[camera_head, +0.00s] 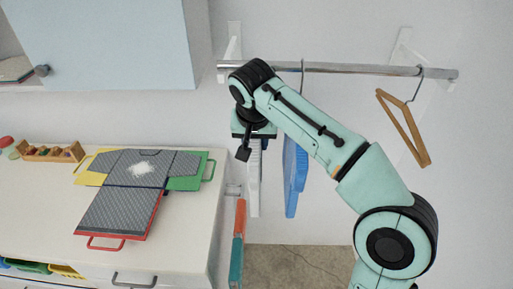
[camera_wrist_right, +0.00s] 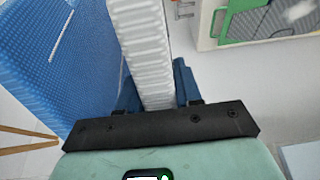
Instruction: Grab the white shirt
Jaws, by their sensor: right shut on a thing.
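The white shirt (camera_head: 254,185) hangs below the metal rail, seen narrow and edge-on. In the right wrist view the white shirt (camera_wrist_right: 142,45) is a pale ribbed strip running between the fingers. My right gripper (camera_head: 246,150) is at the upper part of the shirt, under the rail. In the wrist view the right gripper (camera_wrist_right: 157,92) is shut on the white shirt, with a blue finger on either side. My forearm hides the top of the shirt and its hanger. My left gripper is not in view.
A blue shirt (camera_head: 294,175) hangs close to the right of the white one. An empty wooden hanger (camera_head: 405,125) hangs farther right on the rail (camera_head: 340,69). A white counter (camera_head: 40,210) at left holds a folding board (camera_head: 125,205) and a wooden tray (camera_head: 50,153).

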